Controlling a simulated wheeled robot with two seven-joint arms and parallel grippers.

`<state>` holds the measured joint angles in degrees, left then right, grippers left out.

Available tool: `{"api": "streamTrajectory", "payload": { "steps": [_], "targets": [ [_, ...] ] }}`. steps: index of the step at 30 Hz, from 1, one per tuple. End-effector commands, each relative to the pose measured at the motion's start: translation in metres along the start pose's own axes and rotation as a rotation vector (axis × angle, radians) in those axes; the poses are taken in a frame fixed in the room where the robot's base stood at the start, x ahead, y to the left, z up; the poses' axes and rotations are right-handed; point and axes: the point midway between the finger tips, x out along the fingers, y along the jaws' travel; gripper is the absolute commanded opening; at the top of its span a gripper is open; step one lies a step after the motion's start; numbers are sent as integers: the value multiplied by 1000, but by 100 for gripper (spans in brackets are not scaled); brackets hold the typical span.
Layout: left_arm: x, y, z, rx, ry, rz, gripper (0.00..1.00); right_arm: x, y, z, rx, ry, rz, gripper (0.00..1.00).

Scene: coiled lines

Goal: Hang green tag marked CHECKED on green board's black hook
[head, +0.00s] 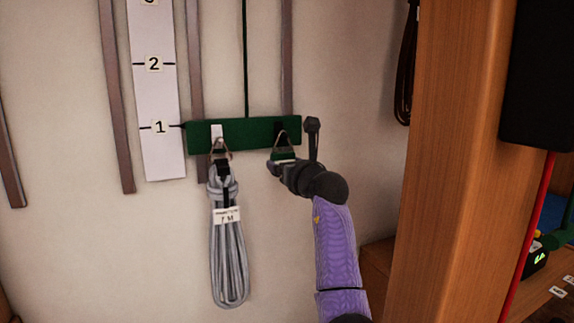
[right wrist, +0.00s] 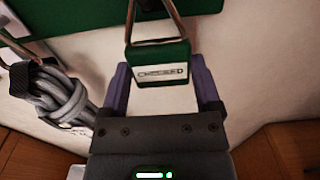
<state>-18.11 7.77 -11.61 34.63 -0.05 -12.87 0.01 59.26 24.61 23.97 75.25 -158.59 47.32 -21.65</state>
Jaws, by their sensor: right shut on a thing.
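The green board (head: 240,134) hangs on the wall, with a white hook at its left and the black hook (head: 281,136) at its right. The green tag (head: 284,155) has a white label reading CHECKED, clear in the right wrist view (right wrist: 160,66), and a metal loop on top. My right gripper (head: 284,164) is shut on the tag's sides, just below the board. The loop (right wrist: 157,20) reaches up in front of the board at the black hook; I cannot tell whether it is over the hook. My left gripper is not in view.
A grey coiled line (head: 228,240) with a white label hangs from the white hook, left of my right gripper. A white numbered scale (head: 158,90) is on the wall at the left. A wooden post (head: 455,160) stands at the right.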

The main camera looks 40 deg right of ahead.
Motion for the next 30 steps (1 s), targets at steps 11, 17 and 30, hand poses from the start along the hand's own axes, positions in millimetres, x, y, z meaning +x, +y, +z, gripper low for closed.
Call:
{"api": "streamTrajectory", "payload": {
  "steps": [11,17,30],
  "targets": [
    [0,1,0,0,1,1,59,0,0,0,0,0,0,100],
    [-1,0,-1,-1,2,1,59,-5,0,0,0,-1,-1,100],
    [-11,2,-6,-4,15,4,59,-88,0,0,-2,-1,-1,100]
  ]
}}
